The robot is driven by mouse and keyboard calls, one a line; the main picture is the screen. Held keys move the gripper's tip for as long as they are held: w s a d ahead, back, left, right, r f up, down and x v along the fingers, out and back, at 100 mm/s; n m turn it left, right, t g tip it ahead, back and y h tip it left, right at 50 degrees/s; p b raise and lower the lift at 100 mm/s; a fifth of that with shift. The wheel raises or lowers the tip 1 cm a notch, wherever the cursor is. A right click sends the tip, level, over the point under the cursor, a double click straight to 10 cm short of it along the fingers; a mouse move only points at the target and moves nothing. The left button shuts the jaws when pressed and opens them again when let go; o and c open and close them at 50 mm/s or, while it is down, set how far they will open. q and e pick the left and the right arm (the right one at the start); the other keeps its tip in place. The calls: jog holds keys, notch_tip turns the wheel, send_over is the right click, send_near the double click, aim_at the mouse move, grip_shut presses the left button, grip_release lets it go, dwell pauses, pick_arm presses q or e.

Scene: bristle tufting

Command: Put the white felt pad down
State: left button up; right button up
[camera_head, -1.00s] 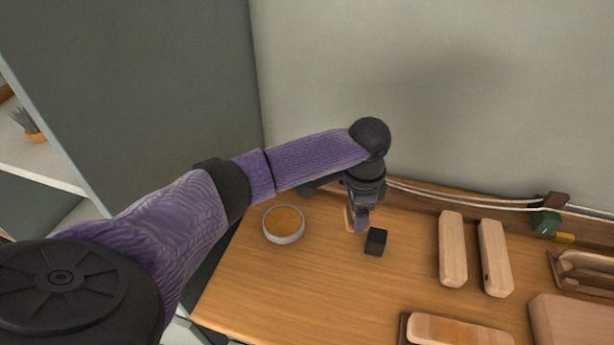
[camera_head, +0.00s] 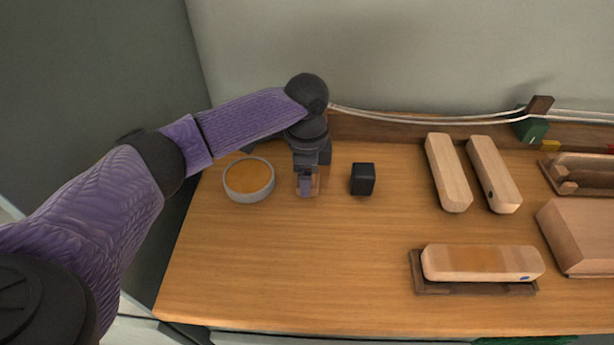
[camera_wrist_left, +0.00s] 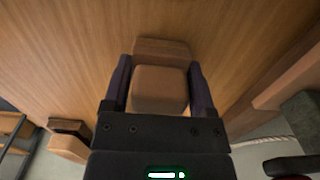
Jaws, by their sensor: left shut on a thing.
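My left gripper (camera_head: 306,188) is low over the wooden bench, between a round grey dish and a black cube. It is shut on a small brown block (camera_wrist_left: 160,92), which sits between its two dark fingers in the left wrist view. A wider brown piece (camera_wrist_left: 162,47) shows just beyond the block; I cannot tell whether the two are joined or whether they touch the bench. I see no clearly white felt pad; the held thing looks brown. My right gripper is not in view.
The grey dish (camera_head: 268,180) with amber contents is left of the gripper, the black cube (camera_head: 363,179) right. Two pale wooden bars (camera_head: 449,172) (camera_head: 495,174) lie farther right. Another bar (camera_head: 480,262) rests on a dark stand. The bench's front left is clear.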

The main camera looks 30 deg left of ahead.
pick_arm(q)
jog(key=o, duration=0.8)
jog(key=shift+o, duration=1)
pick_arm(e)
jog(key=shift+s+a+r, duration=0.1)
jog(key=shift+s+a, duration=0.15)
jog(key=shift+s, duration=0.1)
